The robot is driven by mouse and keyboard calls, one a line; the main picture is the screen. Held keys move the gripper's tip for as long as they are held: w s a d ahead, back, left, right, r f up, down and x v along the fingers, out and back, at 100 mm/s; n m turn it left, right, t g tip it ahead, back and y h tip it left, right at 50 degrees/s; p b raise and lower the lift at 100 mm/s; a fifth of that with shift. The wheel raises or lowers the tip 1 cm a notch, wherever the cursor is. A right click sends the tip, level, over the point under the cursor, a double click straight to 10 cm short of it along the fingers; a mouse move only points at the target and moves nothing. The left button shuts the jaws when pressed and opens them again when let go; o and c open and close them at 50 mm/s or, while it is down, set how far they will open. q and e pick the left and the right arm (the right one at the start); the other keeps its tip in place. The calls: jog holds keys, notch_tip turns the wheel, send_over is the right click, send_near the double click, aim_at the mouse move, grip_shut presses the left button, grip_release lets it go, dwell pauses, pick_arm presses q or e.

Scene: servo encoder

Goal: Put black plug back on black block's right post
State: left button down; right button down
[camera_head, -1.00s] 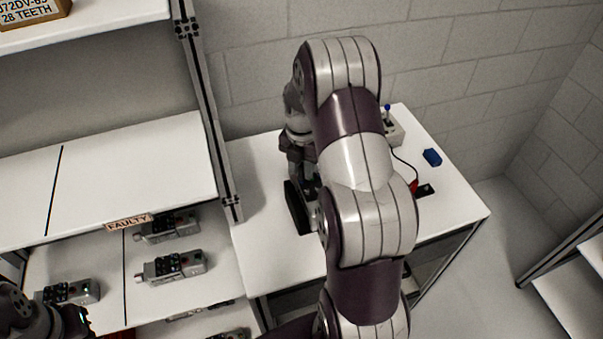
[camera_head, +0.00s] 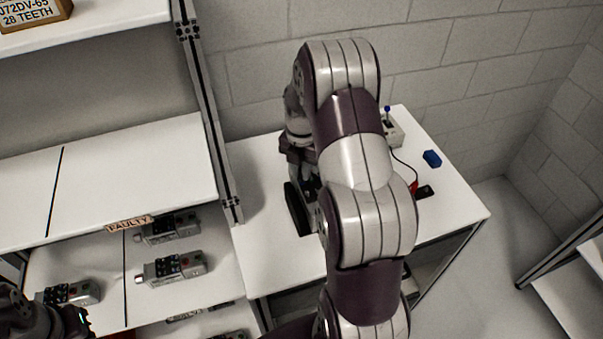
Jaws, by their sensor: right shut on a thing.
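My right arm bends over the table, and my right gripper (camera_head: 311,191) is low behind its own links near the table's left part. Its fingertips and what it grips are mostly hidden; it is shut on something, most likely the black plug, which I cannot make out. A dark upright slab shape (camera_head: 297,209) shows beside it, perhaps part of the gripper. A small black block (camera_head: 425,192) lies on the right of the table, with a red plug (camera_head: 413,188) at its left side. Its posts are too small to tell. My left gripper (camera_head: 78,320) is at the bottom left, partly cut off.
A grey box (camera_head: 394,132) with a blue-topped stick stands at the table's back, a dark cable running toward the red plug. A blue block (camera_head: 432,158) lies right.

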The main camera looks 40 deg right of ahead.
jog(key=shift+r, duration=0.15)
jog(key=shift+r+p, duration=2.1)
jog(key=shift+r, duration=0.35)
